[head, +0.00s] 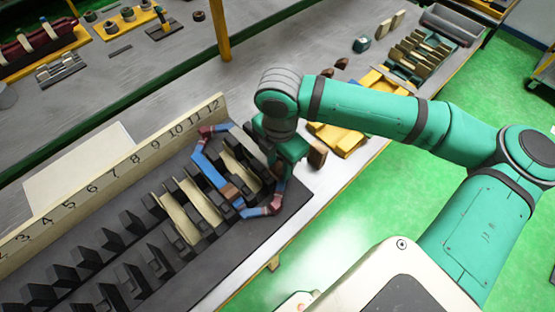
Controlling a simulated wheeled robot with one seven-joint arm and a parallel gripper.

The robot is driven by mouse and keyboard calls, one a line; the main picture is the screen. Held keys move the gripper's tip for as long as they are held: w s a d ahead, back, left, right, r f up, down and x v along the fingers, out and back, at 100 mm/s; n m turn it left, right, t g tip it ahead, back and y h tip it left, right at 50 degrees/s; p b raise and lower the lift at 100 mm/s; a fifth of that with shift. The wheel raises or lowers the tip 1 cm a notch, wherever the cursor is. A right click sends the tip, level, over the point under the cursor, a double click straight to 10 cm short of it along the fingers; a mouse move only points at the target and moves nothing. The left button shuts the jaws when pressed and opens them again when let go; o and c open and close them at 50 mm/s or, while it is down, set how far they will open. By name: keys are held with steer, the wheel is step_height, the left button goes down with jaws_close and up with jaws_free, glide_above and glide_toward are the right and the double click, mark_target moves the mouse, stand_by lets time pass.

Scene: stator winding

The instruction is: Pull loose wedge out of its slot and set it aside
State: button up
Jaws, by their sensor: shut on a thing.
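Long cream wedges (203,204) lie in the slots between the black teeth of the dark stator block (285,208). A second cream wedge (179,216) lies just left of that one. Further right, another pale strip (240,170) lies inside the blue coil. My gripper (280,163) points down over the right end of the block, beside the blue coil (206,166) with its brown-red wrapped corners. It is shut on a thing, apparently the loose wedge. My own wrist and gripper body hide the fingertips and most of what they hold.
A numbered cream rail (110,166) runs along the back of the block. A brown block (317,153) stands right of my gripper, near yellow pieces (340,137). A yellow post (220,30) rises behind. Bare grey table (290,55) lies beyond; the table edge and green floor are front right.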

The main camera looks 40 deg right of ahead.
mark_target(280, 167)
steer(key=shift+s, duration=0.2)
steer(key=o, duration=1.1)
step_height(280, 167, up, 11)
steer(key=shift+f, duration=0.1)
stand_by(0.4)
